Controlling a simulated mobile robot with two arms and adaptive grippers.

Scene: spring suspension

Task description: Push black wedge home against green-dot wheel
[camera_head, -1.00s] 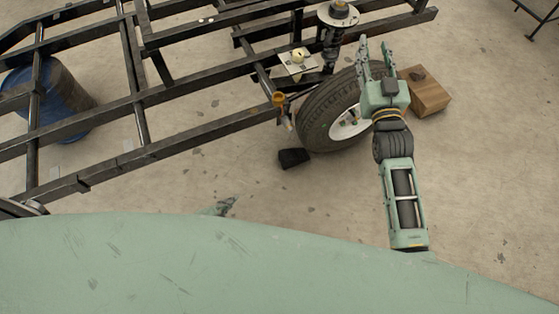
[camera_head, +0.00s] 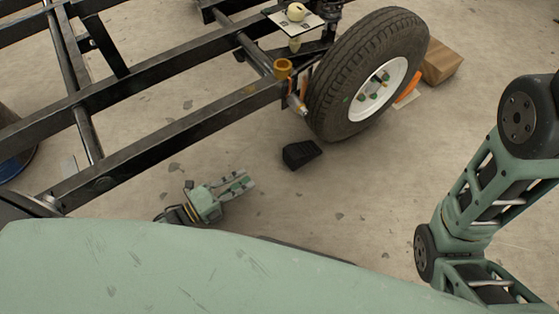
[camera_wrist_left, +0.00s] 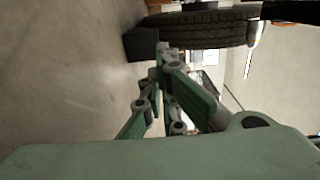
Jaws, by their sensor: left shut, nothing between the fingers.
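The black wedge (camera_head: 301,155) lies on the floor just in front of the wheel (camera_head: 335,85). In the head view a narrow strip of floor seems to show between them. The wheel has a black tyre, a white rim and small green marks. My left gripper (camera_head: 240,182) is shut and empty, low over the floor to the left of the wedge, fingers pointing toward it and apart from it. In the left wrist view the wedge (camera_wrist_left: 140,44) shows beyond the fingertips, beside the tyre (camera_wrist_left: 205,32). My right arm stands at the right; its gripper is out of view.
A black frame (camera_head: 160,125) of beams runs above the floor on the left, up to the wheel. An orange piece (camera_head: 408,88) stands at the wheel's right side, with a wooden block (camera_head: 440,62) behind. The floor in front of the wedge is clear.

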